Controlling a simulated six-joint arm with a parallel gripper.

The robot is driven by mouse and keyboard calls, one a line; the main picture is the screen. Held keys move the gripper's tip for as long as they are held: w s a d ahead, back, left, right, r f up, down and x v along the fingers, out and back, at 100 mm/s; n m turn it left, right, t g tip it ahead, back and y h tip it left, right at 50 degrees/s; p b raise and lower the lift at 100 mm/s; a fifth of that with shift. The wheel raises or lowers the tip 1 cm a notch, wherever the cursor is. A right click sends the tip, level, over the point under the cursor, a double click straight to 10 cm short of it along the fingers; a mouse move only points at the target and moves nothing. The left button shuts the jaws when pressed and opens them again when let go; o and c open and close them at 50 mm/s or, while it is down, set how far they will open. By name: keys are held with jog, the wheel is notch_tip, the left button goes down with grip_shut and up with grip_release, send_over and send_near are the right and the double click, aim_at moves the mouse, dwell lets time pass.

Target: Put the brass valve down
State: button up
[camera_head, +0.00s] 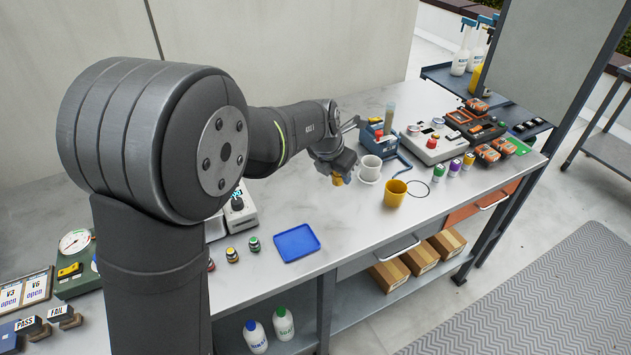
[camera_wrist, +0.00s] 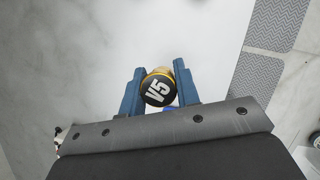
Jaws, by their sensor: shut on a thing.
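The brass valve (camera_wrist: 158,88) is between the two blue fingers of my gripper (camera_wrist: 160,95) in the wrist view. Its dark round top faces the camera and reads "V5". In the head view my gripper (camera_head: 338,175) is over the workbench (camera_head: 345,225), left of the white mug, with the valve (camera_head: 337,180) showing as a small brass-coloured piece under it. The gripper is shut on the valve. I cannot tell exactly how high the valve is above the bench.
A white mug (camera_head: 370,168) and a yellow mug (camera_head: 395,195) stand just right of my gripper. A blue tray (camera_head: 296,243) lies empty to the left, beside several small valves (camera_head: 232,255). Bare bench lies between tray and mugs. A grey-white instrument (camera_head: 430,145) stands farther right.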

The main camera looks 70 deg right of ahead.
send_over(311, 189)
jog(key=a, duration=0.2)
jog(key=f, duration=0.6)
jog(key=shift+w+d+f, duration=0.2)
jog(key=shift+w+f, duration=0.05)
jog(key=shift+f, duration=2)
jog(key=shift+f, duration=0.2)
jog(key=o, duration=1.1)
jog(key=shift+c, duration=0.2)
jog(key=shift+r, duration=0.1)
jog(key=shift+o, duration=0.4)
jog(key=v, duration=1.2)
